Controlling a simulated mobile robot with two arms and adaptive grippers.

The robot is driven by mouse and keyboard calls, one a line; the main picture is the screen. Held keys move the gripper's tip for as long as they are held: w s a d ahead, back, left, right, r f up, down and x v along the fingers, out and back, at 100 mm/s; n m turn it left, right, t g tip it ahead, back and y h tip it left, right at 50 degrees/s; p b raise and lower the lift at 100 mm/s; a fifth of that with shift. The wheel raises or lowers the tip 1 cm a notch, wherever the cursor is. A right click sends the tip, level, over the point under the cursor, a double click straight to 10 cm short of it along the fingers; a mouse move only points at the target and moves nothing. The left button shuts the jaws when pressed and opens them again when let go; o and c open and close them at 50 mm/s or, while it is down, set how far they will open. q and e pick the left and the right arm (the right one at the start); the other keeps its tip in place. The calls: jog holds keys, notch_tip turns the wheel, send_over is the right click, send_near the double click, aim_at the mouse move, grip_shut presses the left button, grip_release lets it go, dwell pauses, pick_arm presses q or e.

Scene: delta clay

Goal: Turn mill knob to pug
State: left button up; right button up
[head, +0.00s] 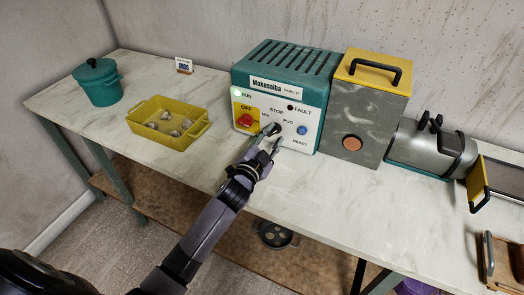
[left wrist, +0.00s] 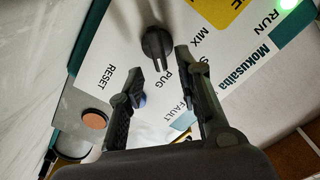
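The teal mill control box (head: 284,84) stands at the back of the table, its white panel facing me. The dark mill knob (left wrist: 157,43) sits on that panel near the MIX, STOP and PUG labels. In the head view my gripper largely covers it. My left gripper (head: 269,145) is at the panel, fingers pointing at the knob. In the left wrist view the gripper (left wrist: 158,68) is open, and the knob shows between and just beyond the fingertips. My right gripper is not in view.
The panel also has a lit green RUN lamp (head: 238,93), a red switch (head: 245,120) and a blue button (head: 302,130). A grey box (head: 365,110) and metal cylinder (head: 425,150) stand right. A yellow tray (head: 160,140) and teal pot (head: 100,85) stand left.

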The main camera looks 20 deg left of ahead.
pick_arm(q)
jog(key=s, duration=0.9)
jog(key=shift+s+a, duration=0.25)
jog(key=shift+a, duration=0.15)
